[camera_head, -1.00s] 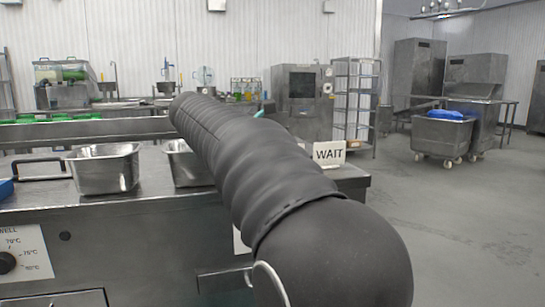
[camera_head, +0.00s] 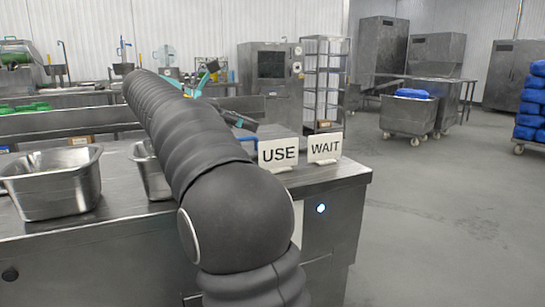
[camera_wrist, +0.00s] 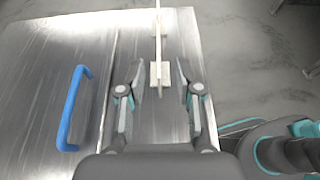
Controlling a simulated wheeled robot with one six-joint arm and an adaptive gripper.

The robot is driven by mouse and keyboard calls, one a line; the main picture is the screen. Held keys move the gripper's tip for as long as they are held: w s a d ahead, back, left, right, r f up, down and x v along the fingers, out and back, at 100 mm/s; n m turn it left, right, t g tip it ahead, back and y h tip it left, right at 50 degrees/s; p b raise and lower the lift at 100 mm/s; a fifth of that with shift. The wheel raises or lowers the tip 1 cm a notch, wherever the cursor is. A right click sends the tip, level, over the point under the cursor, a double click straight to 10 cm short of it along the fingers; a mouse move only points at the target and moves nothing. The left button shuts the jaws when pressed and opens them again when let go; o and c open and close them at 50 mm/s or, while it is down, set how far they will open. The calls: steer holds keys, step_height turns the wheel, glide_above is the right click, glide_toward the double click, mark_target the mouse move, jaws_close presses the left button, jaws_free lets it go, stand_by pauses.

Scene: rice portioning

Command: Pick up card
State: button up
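Two white cards stand upright on the counter's right end in the head view: the USE card (camera_head: 278,152) and, to its right, the WAIT card (camera_head: 325,147). In the wrist view a card (camera_wrist: 158,45) shows edge-on as a thin upright line with a small pale foot. I cannot tell which card it is. My gripper (camera_wrist: 160,68) is open, with one finger on each side of this card and a gap on both sides. In the head view my gripper is partly hidden behind my dark arm, behind and left of the USE card.
A steel counter (camera_head: 115,215) carries two metal pans, one at left (camera_head: 55,185) and one partly behind my arm (camera_head: 152,178). A blue handle (camera_wrist: 72,110) is left of my gripper in the wrist view. Open floor (camera_head: 440,220) lies to the right.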

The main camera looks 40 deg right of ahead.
mark_target(288, 139)
steer(key=x, duration=0.7)
steer(key=shift+s+d+f, duration=0.1)
steer(key=shift+w+f+x, duration=0.1)
steer(key=shift+f+x, duration=0.05)
steer(key=shift+x, duration=1.15)
steer(key=shift+w+f+x, duration=0.1)
steer(key=shift+w+x, duration=0.05)
steer(key=shift+x, duration=1.15)
jaws_close()
